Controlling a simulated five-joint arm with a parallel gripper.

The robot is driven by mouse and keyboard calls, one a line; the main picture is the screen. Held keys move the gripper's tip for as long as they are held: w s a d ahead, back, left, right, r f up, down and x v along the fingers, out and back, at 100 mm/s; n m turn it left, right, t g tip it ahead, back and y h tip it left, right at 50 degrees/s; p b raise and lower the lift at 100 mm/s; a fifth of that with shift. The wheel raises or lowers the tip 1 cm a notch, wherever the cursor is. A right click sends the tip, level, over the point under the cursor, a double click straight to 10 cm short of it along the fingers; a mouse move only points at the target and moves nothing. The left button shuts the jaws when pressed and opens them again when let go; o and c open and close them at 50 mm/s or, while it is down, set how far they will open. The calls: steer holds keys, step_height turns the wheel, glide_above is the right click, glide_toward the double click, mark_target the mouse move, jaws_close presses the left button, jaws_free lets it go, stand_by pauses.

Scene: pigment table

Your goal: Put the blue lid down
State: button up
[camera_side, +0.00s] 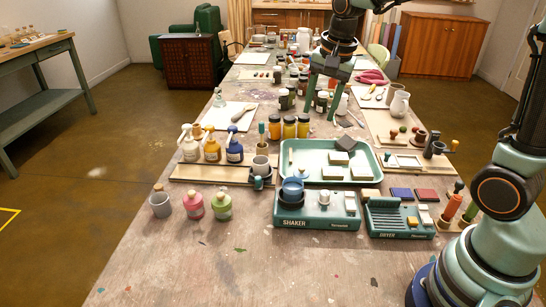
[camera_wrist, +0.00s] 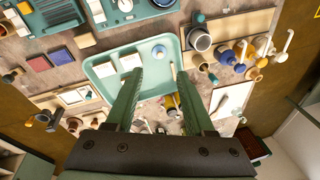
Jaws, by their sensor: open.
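A round blue piece with a paler centre, likely the blue lid (camera_wrist: 159,53), shows over the tray in the wrist view, just past and between my fingertips. I cannot make it out separately in the side view. My gripper (camera_side: 320,117) hangs in the side view over the jars behind the tray. Its two fingers are apart, with nothing between them; it also shows in the wrist view (camera_wrist: 158,76).
The teal tray (camera_side: 372,156) holds pale blocks and a dark one. A dryer (camera_side: 399,218) stands right of the shaker. Pump bottles (camera_side: 212,150) and a grey cup (camera_side: 261,165) stand to the left. Yellow jars (camera_side: 289,128) line the tray's back.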

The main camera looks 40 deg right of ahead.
steer(key=s+a+r+n+t, duration=0.1)
steer(key=s+a+n+t, duration=0.2)
steer(key=s+n, duration=0.9)
steer(key=shift+a+r, duration=0.2)
steer(key=shift+a, duration=0.1)
stand_by(0.7)
